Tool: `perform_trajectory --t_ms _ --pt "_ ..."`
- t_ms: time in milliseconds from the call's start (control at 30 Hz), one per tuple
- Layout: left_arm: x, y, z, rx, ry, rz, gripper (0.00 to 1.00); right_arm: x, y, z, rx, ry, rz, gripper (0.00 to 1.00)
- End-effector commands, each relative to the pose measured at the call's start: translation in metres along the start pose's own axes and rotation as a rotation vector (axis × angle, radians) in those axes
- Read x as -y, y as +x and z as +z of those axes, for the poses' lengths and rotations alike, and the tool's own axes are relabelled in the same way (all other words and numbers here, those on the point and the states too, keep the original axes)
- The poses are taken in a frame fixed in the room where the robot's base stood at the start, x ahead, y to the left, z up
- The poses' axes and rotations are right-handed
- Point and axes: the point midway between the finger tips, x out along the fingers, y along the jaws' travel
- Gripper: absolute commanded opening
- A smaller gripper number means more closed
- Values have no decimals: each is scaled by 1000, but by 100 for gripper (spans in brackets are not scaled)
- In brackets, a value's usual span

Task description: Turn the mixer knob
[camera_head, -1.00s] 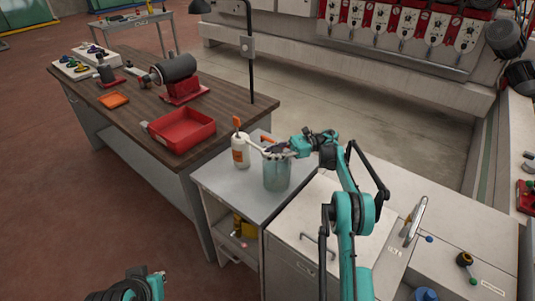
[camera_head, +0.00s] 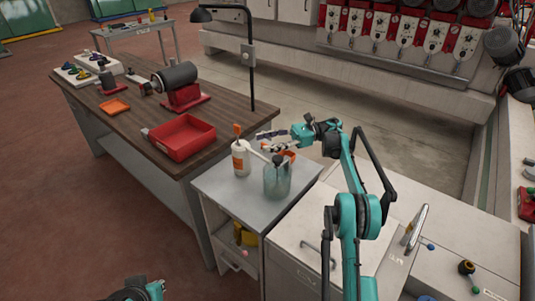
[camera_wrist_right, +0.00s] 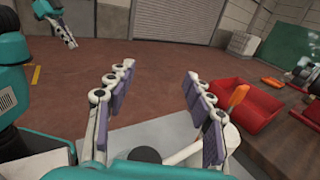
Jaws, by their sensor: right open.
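The mixer looks to be the clear blue-green jar (camera_head: 277,180) on the grey side table. A dark round knob (camera_head: 279,160) sits on its top. The knob also shows at the bottom of the right wrist view (camera_wrist_right: 145,155), below and between the fingers. My right gripper (camera_head: 268,140) is open and empty, above the jar and apart from the knob. Its spread fingers also show in the right wrist view (camera_wrist_right: 155,100). My left gripper (camera_head: 150,289) is at the lower left of the head view, away from the jar; its fingers are not clear.
A white bottle (camera_head: 241,160) with an orange part stands beside the jar. A red tray (camera_head: 181,138) is on the wooden bench (camera_head: 133,131) to the left. A lamp post (camera_head: 250,75) rises behind.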

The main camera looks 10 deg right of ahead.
Motion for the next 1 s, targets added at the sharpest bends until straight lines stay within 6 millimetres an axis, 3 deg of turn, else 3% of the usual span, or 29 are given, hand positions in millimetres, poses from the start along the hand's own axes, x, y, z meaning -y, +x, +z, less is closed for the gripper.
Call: perform_trajectory --t_ms 133,467,567,667,833,1000 --pt "0 0 0 0 0 0 0 0 0 14 0 0 0 53" --pt "0 0 0 0 0 0 0 0 0 17 0 0 0 55" --pt "0 0 0 0 0 0 0 4 4 26 14 8 -22 55" --pt "0 0 0 0 0 0 0 19 14 59 67 41 -107 55" --pt "0 0 0 0 0 0 0 55 32 162 292 198 -371 55" --pt "0 0 0 0 0 0 0 69 20 252 620 441 -618 55"
